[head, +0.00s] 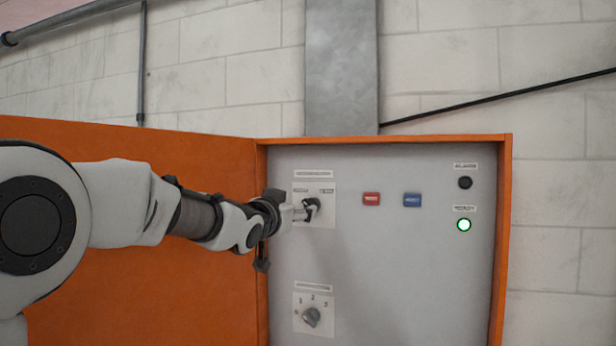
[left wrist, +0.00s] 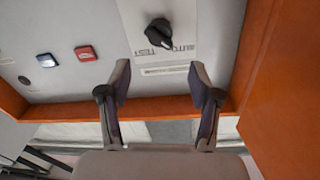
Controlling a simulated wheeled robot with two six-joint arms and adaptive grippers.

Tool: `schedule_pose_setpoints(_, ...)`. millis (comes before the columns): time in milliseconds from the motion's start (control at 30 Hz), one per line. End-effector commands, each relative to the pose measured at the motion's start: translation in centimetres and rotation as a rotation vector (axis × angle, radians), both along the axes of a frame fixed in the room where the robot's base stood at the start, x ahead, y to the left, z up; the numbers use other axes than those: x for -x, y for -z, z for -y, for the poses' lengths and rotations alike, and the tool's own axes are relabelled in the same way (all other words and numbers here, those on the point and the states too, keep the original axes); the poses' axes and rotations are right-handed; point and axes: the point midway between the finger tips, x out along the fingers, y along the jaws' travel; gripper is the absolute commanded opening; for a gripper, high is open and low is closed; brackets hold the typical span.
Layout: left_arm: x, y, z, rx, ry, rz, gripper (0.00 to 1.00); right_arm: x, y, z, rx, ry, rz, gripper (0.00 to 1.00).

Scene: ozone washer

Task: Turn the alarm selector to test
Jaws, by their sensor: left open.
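The alarm selector, a black knob (left wrist: 157,32) on a light plate, shows in the left wrist view, which sees the panel upside down. Its white mark points down and right in that view, toward the AUTO label; the TEST label is to the left. In the head view the plate (head: 326,216) is at the panel's upper left, the knob partly hidden by my left gripper (head: 302,212). My left gripper also shows in the left wrist view (left wrist: 160,78), its two fingers apart and empty, with the knob in line with the gap beyond the fingertips. My right gripper is not in view.
A red button (head: 371,199) and a blue button (head: 412,200) are right of the selector. A lit green lamp (head: 464,225) is at far right. A numbered knob (head: 312,317) sits below. The orange open door (head: 130,290) is behind my left arm; the cabinet's orange frame surrounds the panel.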

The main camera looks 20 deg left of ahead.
Motion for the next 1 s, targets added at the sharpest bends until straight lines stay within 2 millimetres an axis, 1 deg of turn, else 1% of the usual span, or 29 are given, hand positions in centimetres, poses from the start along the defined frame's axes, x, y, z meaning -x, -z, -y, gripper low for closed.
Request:
schedule_pose_setpoints(67, -0.6, -0.2, 0.1, -0.001, 0.0, -0.001, 0.63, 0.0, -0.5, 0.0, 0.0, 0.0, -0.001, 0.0)
schedule_pose_setpoints(167, -2.2, -0.3, 0.2, 0.0, 0.0, -0.002, 0.63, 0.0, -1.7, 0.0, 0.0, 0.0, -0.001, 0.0)
schedule_pose_setpoints(300, -5.1, -0.4, 0.5, -0.001, 0.0, -0.003, 0.63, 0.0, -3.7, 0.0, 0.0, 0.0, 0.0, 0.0)
schedule_pose_setpoints(400, -6.7, -0.3, 0.7, 0.0, 0.0, -0.003, 0.63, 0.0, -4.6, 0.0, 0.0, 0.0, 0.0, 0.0)
schedule_pose_setpoints(533, -7.6, 0.0, 0.8, 0.0, 0.001, -0.001, 0.63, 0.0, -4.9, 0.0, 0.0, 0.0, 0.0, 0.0)
schedule_pose_setpoints(733, -7.7, 0.3, 0.8, 0.0, 0.0, -0.002, 0.63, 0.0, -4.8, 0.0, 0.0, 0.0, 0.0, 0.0)
schedule_pose_setpoints(767, -7.7, 0.3, 0.8, 0.0, 0.001, -0.002, 0.56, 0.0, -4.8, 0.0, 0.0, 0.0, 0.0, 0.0)
schedule_pose_setpoints(800, -7.7, 0.3, 0.8, 0.0, 0.001, -0.002, 0.42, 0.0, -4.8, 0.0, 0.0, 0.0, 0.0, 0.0)
schedule_pose_setpoints(900, -7.7, 0.3, 0.7, 0.001, 0.0, -0.002, 0.09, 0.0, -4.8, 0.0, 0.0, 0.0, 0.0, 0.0)
schedule_pose_setpoints(1000, -7.7, 0.2, 0.7, 0.0, 0.0, -0.001, 0.09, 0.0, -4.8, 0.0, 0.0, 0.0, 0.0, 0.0)
